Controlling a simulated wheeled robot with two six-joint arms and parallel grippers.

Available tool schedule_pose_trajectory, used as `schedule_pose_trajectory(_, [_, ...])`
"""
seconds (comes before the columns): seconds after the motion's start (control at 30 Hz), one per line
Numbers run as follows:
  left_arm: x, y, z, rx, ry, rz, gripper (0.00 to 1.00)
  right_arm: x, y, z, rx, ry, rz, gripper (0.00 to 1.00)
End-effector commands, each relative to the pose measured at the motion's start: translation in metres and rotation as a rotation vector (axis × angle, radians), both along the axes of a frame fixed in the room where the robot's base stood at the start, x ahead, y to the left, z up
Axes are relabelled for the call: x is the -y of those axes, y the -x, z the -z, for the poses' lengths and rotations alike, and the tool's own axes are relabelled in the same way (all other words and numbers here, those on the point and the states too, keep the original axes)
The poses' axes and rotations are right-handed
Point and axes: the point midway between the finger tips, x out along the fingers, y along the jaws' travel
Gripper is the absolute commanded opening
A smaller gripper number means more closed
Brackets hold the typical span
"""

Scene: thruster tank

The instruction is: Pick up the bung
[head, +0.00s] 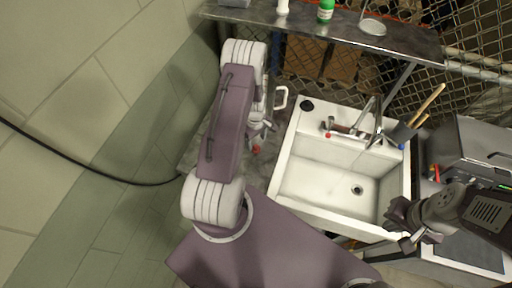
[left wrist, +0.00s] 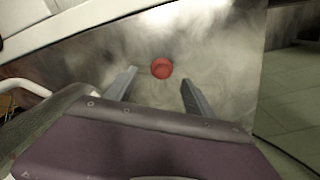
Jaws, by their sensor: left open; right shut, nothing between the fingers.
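The bung (left wrist: 161,68) is a small red round piece on the grey metal counter. It lies just beyond and between the fingertips of my left gripper (left wrist: 158,76) in the left wrist view. The gripper is open, with no contact visible. In the head view the bung (head: 257,150) shows as a small red spot beside my left gripper (head: 262,130), which is partly hidden by its arm. My right gripper (head: 402,220) is shut and empty near the front right corner of the sink.
A white sink (head: 325,185) with a tap (head: 347,129) stands right of the counter. A black round piece (head: 307,105) sits on its back left corner. A white handle (head: 281,98) shows behind my left gripper. A shelf (head: 400,42) with bottles runs along the back.

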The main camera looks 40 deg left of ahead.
Motion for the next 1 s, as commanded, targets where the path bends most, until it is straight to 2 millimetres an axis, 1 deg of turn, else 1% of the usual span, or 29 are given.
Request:
schedule_pose_trajectory(0.07, [0.0,0.001,0.003,-0.002,0.001,0.0,0.62,0.0,0.0,-0.004,0.0,0.0,0.0,0.0])
schedule_pose_trajectory(0.23, [0.001,0.003,0.027,-0.003,0.001,0.0,0.62,0.0,0.0,-0.022,0.0,0.0,0.0,0.0])
schedule_pose_trajectory(0.3, [0.001,0.002,0.04,-0.002,0.002,-0.001,0.62,0.0,0.0,-0.022,0.0,0.0,0.0,0.0])
schedule_pose_trajectory(0.4, [0.001,0.002,0.05,-0.001,0.001,0.0,0.62,0.0,0.0,-0.023,0.0,0.0,0.0,0.0])
schedule_pose_trajectory(0.63, [0.0,0.001,0.052,0.001,-0.001,0.0,0.62,0.0,0.0,-0.022,0.0,0.0,0.0,0.0])
schedule_pose_trajectory(0.67, [0.001,0.001,0.052,0.001,0.0,0.0,0.54,0.0,0.0,-0.022,0.0,0.0,0.0,0.0])
schedule_pose_trajectory(0.7, [0.001,0.001,0.052,0.001,0.0,0.0,0.43,0.0,0.0,-0.022,0.0,0.0,0.0,0.0])
schedule_pose_trajectory(0.77, [0.001,0.001,0.052,0.001,0.0,0.0,0.26,0.0,0.0,-0.022,0.0,0.0,0.0,0.0])
schedule_pose_trajectory(0.8, [0.001,0.001,0.052,0.001,0.0,0.0,0.15,0.0,0.0,-0.022,0.0,0.0,0.0,0.0])
schedule_pose_trajectory(0.87, [0.001,0.001,0.052,0.001,0.0,0.0,0.0,0.0,0.0,-0.022,0.0,0.0,0.0,0.0])
schedule_pose_trajectory(1.0, [0.001,0.001,0.052,0.001,0.0,0.0,0.0,0.0,0.0,-0.022,0.0,0.0,0.0,0.0])
